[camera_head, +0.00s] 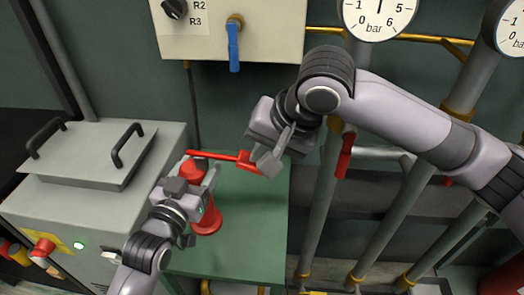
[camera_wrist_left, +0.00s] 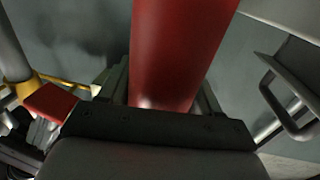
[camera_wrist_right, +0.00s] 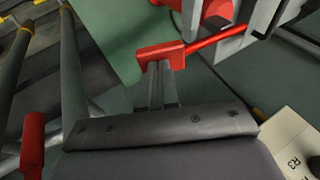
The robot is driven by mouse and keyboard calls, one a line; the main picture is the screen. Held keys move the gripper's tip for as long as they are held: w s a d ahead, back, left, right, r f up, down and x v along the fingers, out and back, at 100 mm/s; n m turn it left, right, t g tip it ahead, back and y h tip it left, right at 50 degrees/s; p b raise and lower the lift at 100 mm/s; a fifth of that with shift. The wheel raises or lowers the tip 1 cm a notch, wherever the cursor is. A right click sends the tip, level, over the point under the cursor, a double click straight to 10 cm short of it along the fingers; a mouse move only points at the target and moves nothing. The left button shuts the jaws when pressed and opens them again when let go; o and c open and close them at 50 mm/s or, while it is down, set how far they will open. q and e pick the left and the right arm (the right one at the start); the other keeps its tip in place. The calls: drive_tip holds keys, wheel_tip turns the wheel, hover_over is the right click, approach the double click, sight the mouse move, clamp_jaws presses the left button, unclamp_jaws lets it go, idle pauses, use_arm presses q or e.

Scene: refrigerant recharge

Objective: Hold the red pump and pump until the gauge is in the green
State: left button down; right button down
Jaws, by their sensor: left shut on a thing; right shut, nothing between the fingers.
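The red pump (camera_head: 208,220) stands upright on a green table. My left gripper (camera_head: 203,187) is shut on its upper body, which fills the middle of the left wrist view (camera_wrist_left: 180,50). The pump's red handle (camera_head: 218,155) reaches out sideways to a red end piece. My right gripper (camera_head: 268,160) is shut and empty, its fingertips at that end piece. In the right wrist view, the closed fingertips (camera_wrist_right: 160,75) meet the handle's end block (camera_wrist_right: 160,52); firm contact is hard to tell. The gauge (camera_head: 378,15) is cut off at the top; no green zone shows.
A grey machine (camera_head: 75,205) with a handled lid stands left. A control box (camera_head: 275,35) with a blue valve lever (camera_head: 233,48) hangs above. Pipes and a red lever (camera_head: 345,155) stand right of the pump. A second gauge (camera_head: 511,30) is partly visible. The green table (camera_head: 250,235) has bare room.

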drive_tip(key=shift+r, duration=0.4)
drive_tip(key=shift+d+r, duration=0.1)
drive_tip(key=shift+r, duration=0.45)
drive_tip(key=w+a+r+v, duration=0.1)
drive_tip(key=v, duration=1.1)
drive_tip(key=shift+a+r, duration=0.15)
drive_tip(key=shift+r, duration=0.25)
drive_tip(key=shift+s, duration=0.15)
idle(0.4)
drive_tip(key=shift+w+a+f+n+g+h, duration=0.45)
drive_tip(key=shift+w+a+f+n, duration=0.35)
drive_tip(key=shift+f+n, duration=1.05)
drive_tip(key=shift+w+a+f+n+g+h, duration=0.4)
drive_tip(key=shift+w+a+f+n, duration=0.65)
drive_tip(key=shift+n, duration=1.35)
drive_tip(key=shift+w+a+f+n+g+h, duration=0.4)
drive_tip(key=shift+a+f+n, duration=0.3)
drive_tip(key=shift+f+n, duration=1.3)
drive_tip(key=shift+r, duration=0.1)
